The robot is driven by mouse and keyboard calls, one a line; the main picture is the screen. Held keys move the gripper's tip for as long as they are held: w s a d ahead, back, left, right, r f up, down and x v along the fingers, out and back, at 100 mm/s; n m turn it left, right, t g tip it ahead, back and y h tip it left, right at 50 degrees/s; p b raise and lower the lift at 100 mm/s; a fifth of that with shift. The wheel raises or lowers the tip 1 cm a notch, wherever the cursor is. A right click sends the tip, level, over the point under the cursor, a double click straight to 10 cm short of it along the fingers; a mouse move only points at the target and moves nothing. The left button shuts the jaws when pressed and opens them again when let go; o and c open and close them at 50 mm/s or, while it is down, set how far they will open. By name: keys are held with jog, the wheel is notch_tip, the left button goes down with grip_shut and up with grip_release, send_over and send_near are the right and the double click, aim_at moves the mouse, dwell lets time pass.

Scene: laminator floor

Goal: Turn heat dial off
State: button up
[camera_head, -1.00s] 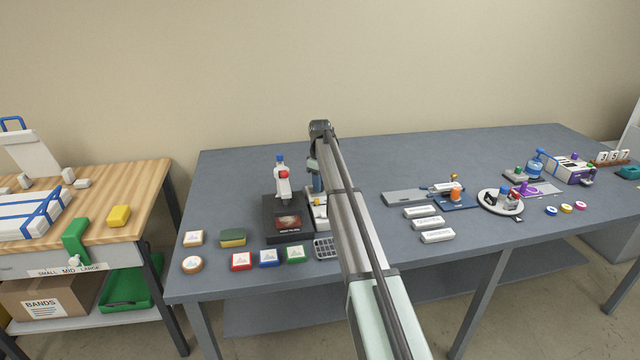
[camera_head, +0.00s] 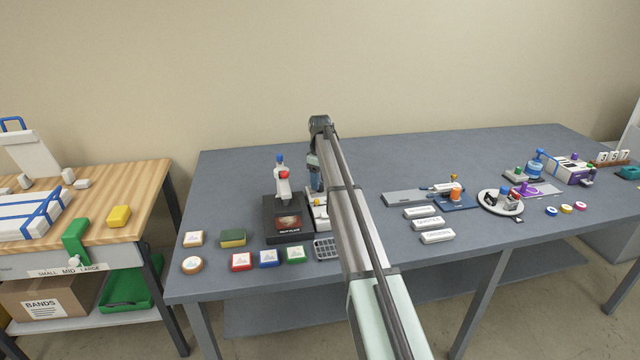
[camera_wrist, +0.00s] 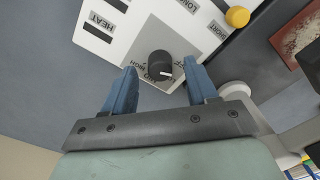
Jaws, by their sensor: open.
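The heat dial is a dark round knob (camera_wrist: 161,65) with a white pointer mark, seen in the wrist view on a white panel (camera_wrist: 120,45). The panel carries a HEAT label and other lettering partly hidden by the knob and fingers. The pointer is toward the lower right of the knob in that view. My gripper (camera_wrist: 160,82) is open, with its two blue fingers reaching to either side of the knob's near edge. Whether they touch it cannot be told. In the head view my gripper (camera_head: 316,178) is mostly hidden by my arm, beside the white unit (camera_head: 320,212).
A yellow round button (camera_wrist: 237,16) is on the panel's upper right in the wrist view. A black press-like device (camera_head: 287,217) stands left of my gripper. Coloured pads (camera_head: 268,258) and a keypad (camera_head: 327,248) lie in front. White labelled blocks (camera_head: 428,223) lie to the right.

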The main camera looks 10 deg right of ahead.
notch_tip(320, 180, up, 12)
dwell(0.4)
jog(key=shift+r, duration=0.1)
